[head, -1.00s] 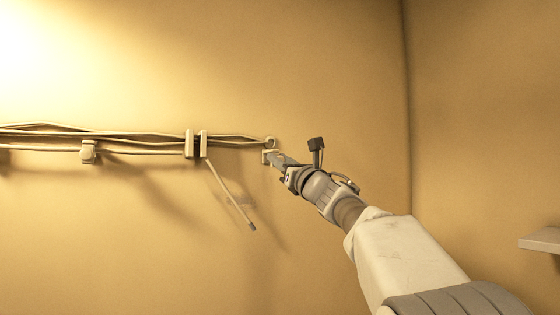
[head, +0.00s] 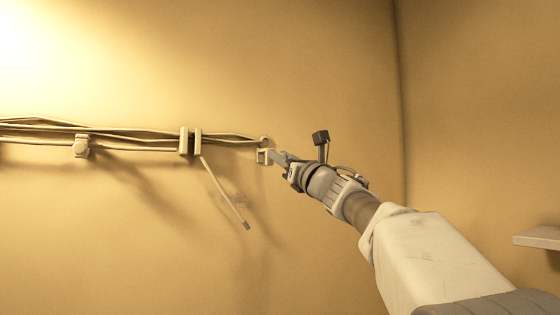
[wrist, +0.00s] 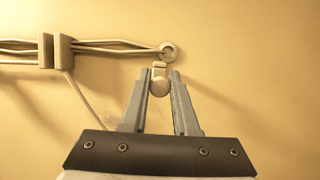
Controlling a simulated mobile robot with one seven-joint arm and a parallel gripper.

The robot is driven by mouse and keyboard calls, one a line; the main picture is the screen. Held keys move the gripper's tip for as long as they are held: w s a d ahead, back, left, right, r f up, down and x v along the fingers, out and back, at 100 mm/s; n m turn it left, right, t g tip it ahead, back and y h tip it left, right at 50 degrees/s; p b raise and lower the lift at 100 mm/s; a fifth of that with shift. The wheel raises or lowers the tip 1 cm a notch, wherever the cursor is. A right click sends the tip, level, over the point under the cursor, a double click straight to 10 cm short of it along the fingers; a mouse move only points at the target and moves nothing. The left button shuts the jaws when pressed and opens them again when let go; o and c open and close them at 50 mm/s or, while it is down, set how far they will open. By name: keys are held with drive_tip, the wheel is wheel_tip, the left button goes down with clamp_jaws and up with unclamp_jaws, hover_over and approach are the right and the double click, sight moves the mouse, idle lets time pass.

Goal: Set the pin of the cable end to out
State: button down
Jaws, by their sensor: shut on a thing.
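The cables end at a round wall fitting (head: 264,140), which also shows in the wrist view (wrist: 168,50). Just below it is a small pale pin piece (wrist: 159,85) with a squarish top and a rounded lower end. In the head view the pin piece (head: 263,156) stands at my fingertips. My gripper (head: 273,156) reaches it from the right. In the wrist view my gripper's two grey fingers (wrist: 160,76) are shut on its rounded part, one on each side. The pin's inner end is hidden.
Several cables (head: 110,132) run along the wall to the left through a two-part clamp (head: 190,142) and a smaller clip (head: 81,147). A loose cable (head: 224,193) hangs below the clamp. A shelf (head: 538,238) juts in at the right. The wall below is clear.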

drive_tip(key=c, duration=0.7)
unclamp_jaws()
drive_tip(key=shift+s+d, duration=0.1)
drive_tip(key=b+v, duration=0.7)
drive_tip(key=v, duration=1)
drive_tip(key=shift+s+d+f+b, duration=0.1)
drive_tip(key=shift+s+b, duration=0.05)
drive_tip(key=shift+b, duration=0.25)
drive_tip(key=shift+d, duration=0.1)
